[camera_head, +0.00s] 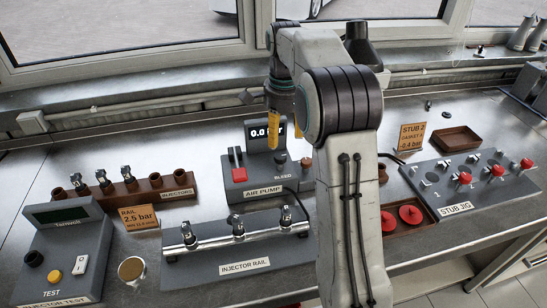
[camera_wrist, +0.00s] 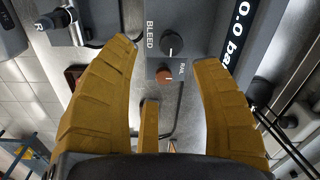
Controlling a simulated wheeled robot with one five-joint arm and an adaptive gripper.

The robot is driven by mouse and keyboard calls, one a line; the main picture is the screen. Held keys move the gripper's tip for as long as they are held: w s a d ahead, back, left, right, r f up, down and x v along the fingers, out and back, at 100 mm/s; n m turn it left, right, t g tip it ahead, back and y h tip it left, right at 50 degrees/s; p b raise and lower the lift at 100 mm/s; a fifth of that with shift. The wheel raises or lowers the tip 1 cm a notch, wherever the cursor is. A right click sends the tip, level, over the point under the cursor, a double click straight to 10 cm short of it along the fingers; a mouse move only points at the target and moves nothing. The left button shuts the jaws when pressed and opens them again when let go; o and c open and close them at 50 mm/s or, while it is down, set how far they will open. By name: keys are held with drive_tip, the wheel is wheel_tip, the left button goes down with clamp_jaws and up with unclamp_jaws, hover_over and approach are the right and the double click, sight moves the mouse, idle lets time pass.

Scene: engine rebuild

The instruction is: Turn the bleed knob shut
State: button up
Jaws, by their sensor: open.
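The air pump (camera_head: 262,192) is a grey box with a display reading about 0.0, a red lever and a label BLEED. In the wrist view the bleed knob (camera_wrist: 171,44) is a dark round knob beside the word BLEED, with a small pale mark on it. My gripper (camera_head: 279,138) is above the air pump, its yellow fingers pointing down. In the wrist view my gripper (camera_wrist: 165,54) is open and empty, with the bleed knob between and beyond the fingertips, apart from them. In the head view the gripper and arm partly cover the pump.
A reddish-brown rail knob (camera_wrist: 164,76) sits close beside the bleed knob. The injector rail (camera_head: 238,262) stands in front of the pump, and the injectors' holder (camera_head: 150,188) is to the left. The stub jig (camera_head: 465,190) and a red-disc tray (camera_head: 424,226) are at right.

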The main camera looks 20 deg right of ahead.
sight(280, 156)
drive_tip(key=shift+w+d+f+m, duration=0.15)
drive_tip(key=shift+w+f+m, duration=0.15)
drive_tip(key=shift+w+f, duration=0.2)
drive_tip(key=shift+w+d+f+m, duration=0.15)
drive_tip(key=shift+w+f+m, duration=0.2)
drive_tip(key=shift+f, duration=3.85)
drive_tip(key=shift+c, duration=0.4)
clamp_jaws()
